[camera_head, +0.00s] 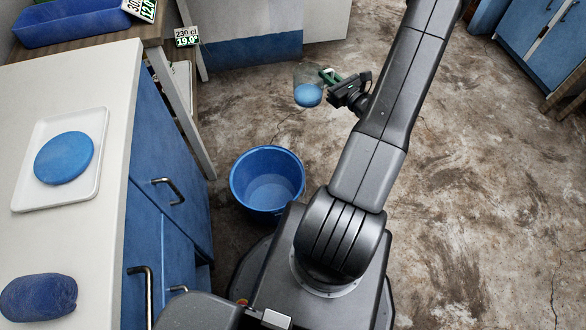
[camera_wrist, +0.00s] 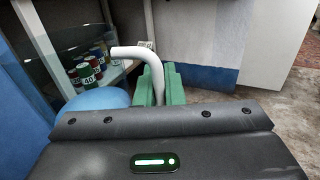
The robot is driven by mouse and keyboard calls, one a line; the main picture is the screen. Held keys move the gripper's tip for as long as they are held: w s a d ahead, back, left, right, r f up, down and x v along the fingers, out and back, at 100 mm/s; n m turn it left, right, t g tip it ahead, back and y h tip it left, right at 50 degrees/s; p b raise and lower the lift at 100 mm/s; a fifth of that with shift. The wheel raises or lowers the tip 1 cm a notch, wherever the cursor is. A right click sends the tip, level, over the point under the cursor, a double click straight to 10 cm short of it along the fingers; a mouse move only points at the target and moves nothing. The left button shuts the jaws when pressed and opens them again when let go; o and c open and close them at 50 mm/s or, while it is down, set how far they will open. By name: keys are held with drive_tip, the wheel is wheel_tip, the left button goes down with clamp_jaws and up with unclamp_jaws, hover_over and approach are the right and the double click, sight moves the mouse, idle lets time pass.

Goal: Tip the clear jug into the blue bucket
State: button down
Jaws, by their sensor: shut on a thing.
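The clear jug (camera_head: 307,92) holds blue liquid and hangs above the floor in the head view. My gripper (camera_head: 328,77) is to its right; in the wrist view its green jaws (camera_wrist: 160,86) are shut on the jug's white handle (camera_wrist: 151,60). Blue liquid (camera_wrist: 105,98) shows at left in the wrist view. The blue bucket (camera_head: 239,187) stands on the floor, left of my arm and nearer my base than the jug in the head view. Its bottom looks paler; I cannot tell whether it holds liquid.
A white counter (camera_head: 100,200) with blue cupboards runs along the left. On it are a white tray (camera_head: 25,190) with a blue disc (camera_head: 64,158) and a dark blue bundle (camera_head: 38,297). A blue bin (camera_head: 70,25) stands behind. The floor (camera_head: 480,190) at right is clear.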

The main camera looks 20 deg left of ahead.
drive_tip(key=s+a+f+n+g+y+b, duration=0.1)
drive_tip(key=s+a+f+n+g+b, duration=0.1)
drive_tip(key=f+b, duration=0.4)
drive_tip(key=s+a+f+n+g+y+b, duration=0.1)
drive_tip(key=s+f+g+b, duration=0.4)
drive_tip(key=f, duration=1)
drive_tip(key=s+a+f+n+g+b, duration=0.4)
drive_tip(key=f+b, duration=0.4)
drive_tip(key=f, duration=0.3)
drive_tip(key=shift+s+f+n+g+y+b, duration=0.3)
drive_tip(key=shift+s+n+g+y, duration=0.1)
drive_tip(key=shift+n+g, duration=0.45)
